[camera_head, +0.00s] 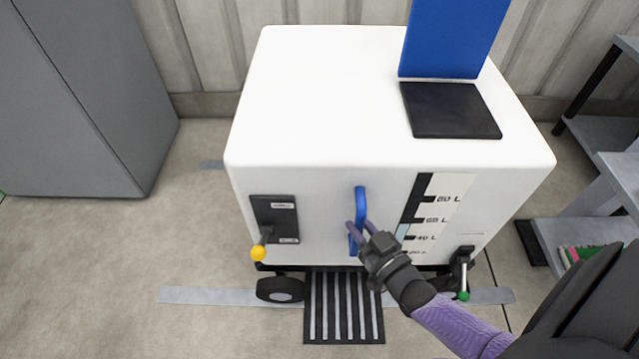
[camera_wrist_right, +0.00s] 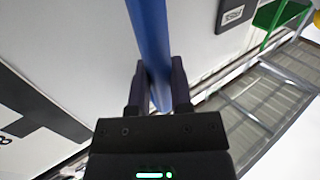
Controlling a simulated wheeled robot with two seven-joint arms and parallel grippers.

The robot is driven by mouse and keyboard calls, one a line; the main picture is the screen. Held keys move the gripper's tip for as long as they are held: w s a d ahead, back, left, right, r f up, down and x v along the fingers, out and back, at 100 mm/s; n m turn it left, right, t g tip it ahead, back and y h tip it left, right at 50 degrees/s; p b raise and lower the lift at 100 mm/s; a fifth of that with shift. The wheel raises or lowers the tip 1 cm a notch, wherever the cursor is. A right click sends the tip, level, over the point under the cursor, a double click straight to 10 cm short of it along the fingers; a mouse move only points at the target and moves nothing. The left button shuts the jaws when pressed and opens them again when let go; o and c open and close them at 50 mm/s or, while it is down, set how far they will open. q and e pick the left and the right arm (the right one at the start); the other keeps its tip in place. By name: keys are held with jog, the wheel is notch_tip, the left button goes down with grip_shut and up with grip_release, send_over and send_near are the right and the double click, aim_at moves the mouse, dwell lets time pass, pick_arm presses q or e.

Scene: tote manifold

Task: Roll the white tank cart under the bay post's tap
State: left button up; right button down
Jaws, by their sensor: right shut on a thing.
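The white tank cart (camera_head: 320,100) fills the middle of the head view, with one dark wheel (camera_head: 281,289) showing at its lower left. A blue upright handle (camera_head: 360,198) is on its front face. My right gripper (camera_head: 360,231) is shut on this handle; in the right wrist view the blue bar (camera_wrist_right: 150,40) runs between the two fingers (camera_wrist_right: 155,92). A blue panel (camera_head: 452,38) stands up behind a black square (camera_head: 450,109) on the cart's top. I cannot make out the bay post or its tap. My left gripper is not in view.
A yellow-knobbed lever (camera_head: 258,252) and a green-knobbed lever (camera_head: 463,294) stick out of the cart's front. A slatted floor grate (camera_head: 343,335) and grey tape (camera_head: 205,295) lie by it. A grey cabinet (camera_head: 85,90) stands left, shelving (camera_head: 610,130) right. The floor at left front is clear.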

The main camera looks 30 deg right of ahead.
jog(key=s+d, duration=0.2)
jog(key=d, duration=0.2)
jog(key=s+d+b, duration=0.1)
jog(key=s+d, duration=0.2)
jog(key=d, duration=0.1)
jog(key=s+d+b, duration=0.1)
jog(key=s+d, duration=0.1)
jog(key=d, duration=0.2)
jog(key=shift+s+d, duration=0.1)
jog(key=shift+s, duration=0.15)
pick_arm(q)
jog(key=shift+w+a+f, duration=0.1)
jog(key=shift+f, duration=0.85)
pick_arm(e)
jog(key=shift+d, duration=0.15)
jog(key=shift+r, duration=0.1)
jog(key=c, duration=0.6)
grip_release()
jog(key=shift+s+d, duration=0.15)
jog(key=shift+s, duration=0.05)
jog(key=shift+o, duration=0.3)
pick_arm(q)
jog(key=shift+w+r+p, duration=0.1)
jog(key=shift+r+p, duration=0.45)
jog(key=shift+p, duration=0.05)
pick_arm(e)
jog(key=s, duration=1)
